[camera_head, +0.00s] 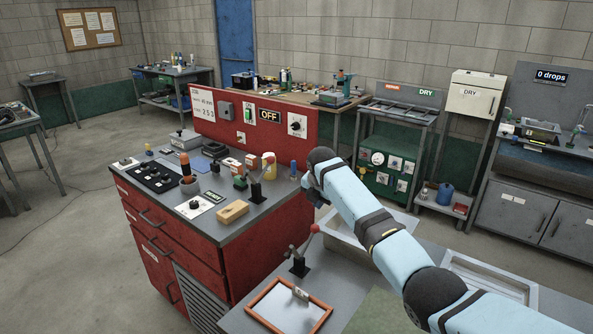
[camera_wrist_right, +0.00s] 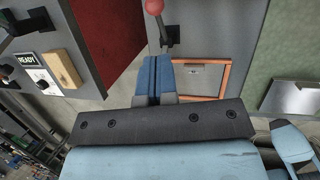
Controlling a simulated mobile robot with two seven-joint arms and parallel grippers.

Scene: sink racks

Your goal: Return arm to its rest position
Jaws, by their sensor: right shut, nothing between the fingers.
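My right arm (camera_head: 372,218) is light blue with dark joints and reaches in from the lower right of the head view, over the grey bench. My right gripper (camera_head: 313,192) is at its far end, mostly hidden behind the wrist. In the right wrist view the two blue fingers of my right gripper (camera_wrist_right: 154,70) lie against each other, shut and empty. Beyond them in that view are a wood-framed white panel (camera_wrist_right: 225,79) and a red-knobbed lever (camera_wrist_right: 154,7). My left gripper is in neither view.
The red cabinet (camera_head: 146,211) stands left of the arm, with a wooden block (camera_head: 232,211) and small tools on top. The red-knobbed lever (camera_head: 301,262) and the framed panel (camera_head: 290,306) are on the near bench. A pale tray (camera_head: 345,236) lies below the arm. Open floor is at left.

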